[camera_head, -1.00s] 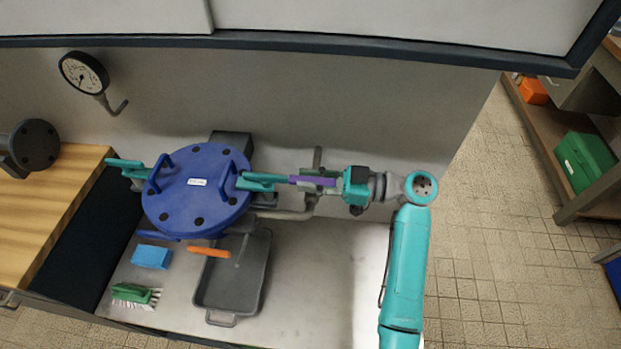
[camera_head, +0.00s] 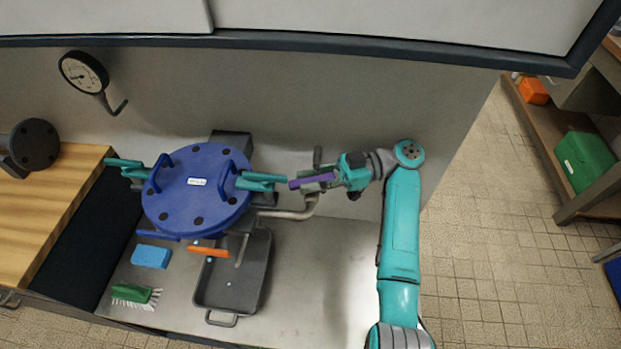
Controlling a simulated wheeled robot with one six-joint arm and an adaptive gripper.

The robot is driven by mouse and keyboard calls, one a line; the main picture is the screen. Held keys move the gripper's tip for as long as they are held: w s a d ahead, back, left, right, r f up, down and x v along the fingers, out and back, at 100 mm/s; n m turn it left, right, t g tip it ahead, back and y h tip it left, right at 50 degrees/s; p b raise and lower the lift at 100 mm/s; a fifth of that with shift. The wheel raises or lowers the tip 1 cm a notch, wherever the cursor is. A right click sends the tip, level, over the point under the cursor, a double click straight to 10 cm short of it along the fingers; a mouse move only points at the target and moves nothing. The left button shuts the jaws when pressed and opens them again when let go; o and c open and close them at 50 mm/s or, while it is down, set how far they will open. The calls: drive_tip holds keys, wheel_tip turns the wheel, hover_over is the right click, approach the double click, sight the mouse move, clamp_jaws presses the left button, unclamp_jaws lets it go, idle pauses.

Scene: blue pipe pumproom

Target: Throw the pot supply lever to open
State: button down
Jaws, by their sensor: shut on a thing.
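A purple lever (camera_head: 312,181) lies nearly level on the pipe (camera_head: 300,212) at the right of the blue pot (camera_head: 195,190). I take it for the pot supply lever; I can read no label on it. My gripper (camera_head: 325,179) comes from the right and is shut on the purple lever near its right end. The fingers partly hide the lever and the valve under it. The lever's left end is free and points at the pot's teal clamp (camera_head: 262,182).
An orange lever (camera_head: 208,251) sits below the pot, above a grey tray (camera_head: 232,295). A blue sponge (camera_head: 151,256) and green brush (camera_head: 136,294) lie left. A gauge (camera_head: 84,73) is on the wall. The bench (camera_head: 320,285) is clear at right.

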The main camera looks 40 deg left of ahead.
sight(310, 180)
drive_tip(key=c, duration=1)
unclamp_jaws()
wheel_tip(310, 180, up, 10)
